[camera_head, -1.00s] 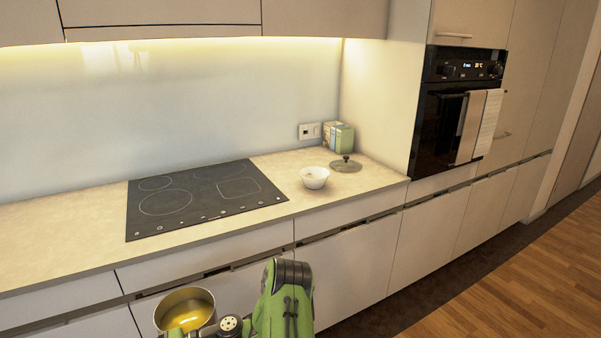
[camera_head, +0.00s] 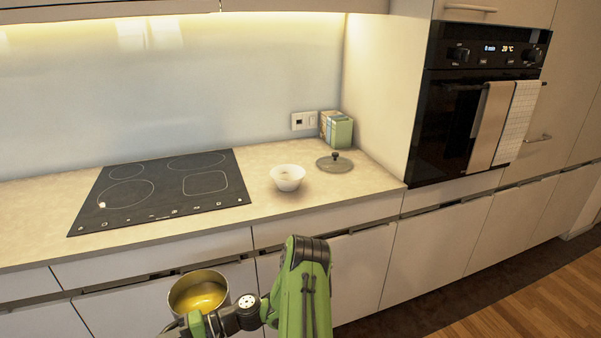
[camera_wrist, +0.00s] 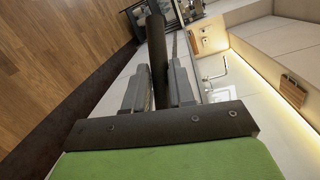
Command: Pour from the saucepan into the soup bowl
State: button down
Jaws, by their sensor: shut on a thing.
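The saucepan (camera_head: 199,292) is in front of the counter in the head view, below the counter top. It looks roughly upright, with yellow liquid inside. My gripper (camera_wrist: 157,85) is shut on the saucepan's dark handle (camera_wrist: 157,50), which runs between the fingers in the wrist view. In the head view the fingers are hard to make out beside the pan. The white soup bowl (camera_head: 288,177) stands on the counter to the right of the cooktop, above and to the right of the pan in the picture.
A black cooktop (camera_head: 160,190) lies left of the bowl. A lid (camera_head: 334,164) and a green box (camera_head: 337,130) stand right of and behind it. An oven (camera_head: 470,110) with hanging towels is at the right. The counter's front edge lies between pan and bowl.

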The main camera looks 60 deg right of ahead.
aim_at(287, 178)
jog(key=k+l, duration=0.15)
jog(key=l, duration=0.2)
jog(key=k+l+u, duration=0.1)
jog(key=l, duration=0.25)
jog(key=k+l, duration=0.4)
jog(key=l, duration=0.35)
jog(key=u, duration=0.05)
